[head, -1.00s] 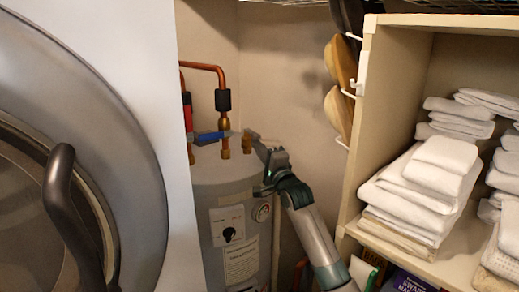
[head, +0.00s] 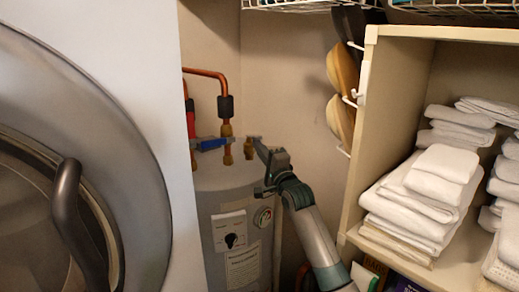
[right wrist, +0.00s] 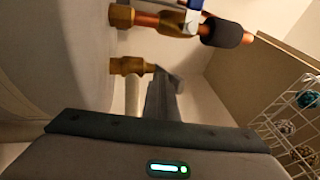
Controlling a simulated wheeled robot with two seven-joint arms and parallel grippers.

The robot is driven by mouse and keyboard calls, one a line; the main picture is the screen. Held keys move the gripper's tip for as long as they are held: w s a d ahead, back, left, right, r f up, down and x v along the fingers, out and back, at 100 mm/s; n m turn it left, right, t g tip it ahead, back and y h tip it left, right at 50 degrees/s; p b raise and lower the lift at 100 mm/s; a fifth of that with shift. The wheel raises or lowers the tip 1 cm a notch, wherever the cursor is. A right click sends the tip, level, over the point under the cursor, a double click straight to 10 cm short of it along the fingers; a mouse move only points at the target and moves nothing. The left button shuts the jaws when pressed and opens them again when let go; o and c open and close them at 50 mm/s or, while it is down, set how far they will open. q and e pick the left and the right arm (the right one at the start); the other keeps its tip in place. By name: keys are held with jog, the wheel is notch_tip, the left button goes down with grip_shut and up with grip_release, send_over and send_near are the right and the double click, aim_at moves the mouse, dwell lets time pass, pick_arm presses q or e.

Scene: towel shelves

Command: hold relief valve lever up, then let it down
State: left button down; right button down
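The grey water heater (head: 215,185) stands in the corner, with a brass relief valve (head: 248,149) on its top. The valve also shows in the right wrist view (right wrist: 130,66). A small grey lever (head: 252,138) sits at the valve's top. My right gripper (head: 260,147) is beside the valve, on its right, with its fingertips at the lever. In the right wrist view its fingers are together as one grey block and reach the valve's end. They partly hide the lever, so I cannot tell if it is raised or gripped. My left gripper is out of view.
Copper pipes (head: 207,72) and a blue-handled valve (head: 214,144) rise left of the relief valve. A white washer or dryer (head: 150,60) stands at left. A shelf unit (head: 372,110) with folded white towels (head: 425,195) stands at right.

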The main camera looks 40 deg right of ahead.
aim_at(258, 136)
jog(key=shift+w+d+r+p, duration=0.1)
jog(key=shift+w+r+p, duration=0.15)
jog(key=shift+r+p, duration=0.4)
jog(key=shift+w+r+p, duration=0.2)
jog(key=shift+r+p, duration=0.2)
jog(key=shift+r, duration=0.4)
jog(key=shift+s+f+b, duration=0.35)
jog(key=shift+f, duration=0.4)
jog(key=shift+s+f+b, duration=0.3)
jog(key=shift+f, duration=0.4)
jog(key=shift+s+a+f, duration=0.2)
jog(key=shift+s+f, duration=0.25)
jog(key=shift+f, duration=0.4)
